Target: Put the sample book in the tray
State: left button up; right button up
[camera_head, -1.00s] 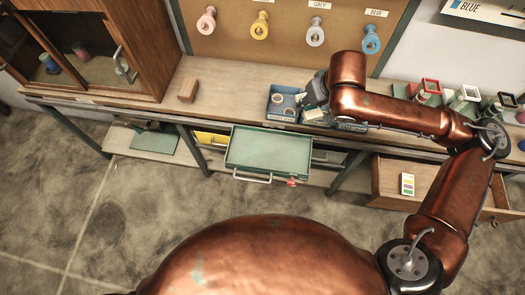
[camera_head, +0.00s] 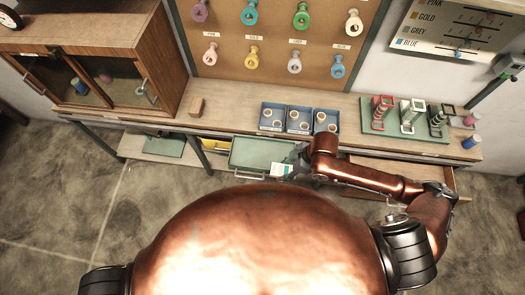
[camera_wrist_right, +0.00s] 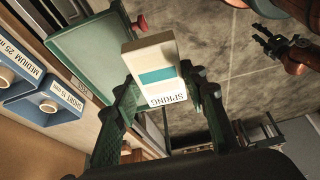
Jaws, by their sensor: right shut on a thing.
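The sample book, a pale block with a teal band and the word SPRING (camera_wrist_right: 160,72), is between the fingers of my right gripper (camera_wrist_right: 157,108), which is shut on it. In the head view the book (camera_head: 283,169) overlaps the right front corner of the green tray (camera_head: 255,150). The tray also shows in the wrist view (camera_wrist_right: 85,50), beyond the book; the book's height above it is unclear. My right gripper (camera_head: 302,166) is partly hidden by its wrist. My left gripper (camera_wrist_right: 272,42) shows small and dark in the wrist view; its jaws are unclear.
Blue bins (camera_head: 299,119) with rings stand on the bench behind the tray. A green rack of spools (camera_head: 405,118) is to their right. An open wooden drawer (camera_head: 375,164) lies right of the tray, partly behind my arm. A wooden block (camera_head: 196,107) sits left.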

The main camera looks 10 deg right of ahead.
jog(key=shift+s+a+r, duration=0.15)
jog(key=shift+s, duration=0.3)
jog(key=shift+w+p, duration=0.1)
jog(key=shift+p, duration=0.2)
jog(key=w+f, duration=0.4)
jog(key=w, duration=0.5)
send_over(275, 156)
jog(key=s+d, duration=0.1)
jog(key=f, duration=0.5)
jog(key=shift+s+d+f, duration=0.15)
jog(key=shift+s, duration=0.05)
jog(key=shift+w+f, duration=0.45)
jog(key=shift+f, duration=0.05)
notch_tip(275, 156, down, 2)
jog(key=shift+f+p, duration=0.1)
jog(key=shift+p, duration=0.4)
jog(key=shift+f, duration=0.35)
jog(key=shift+f, duration=0.15)
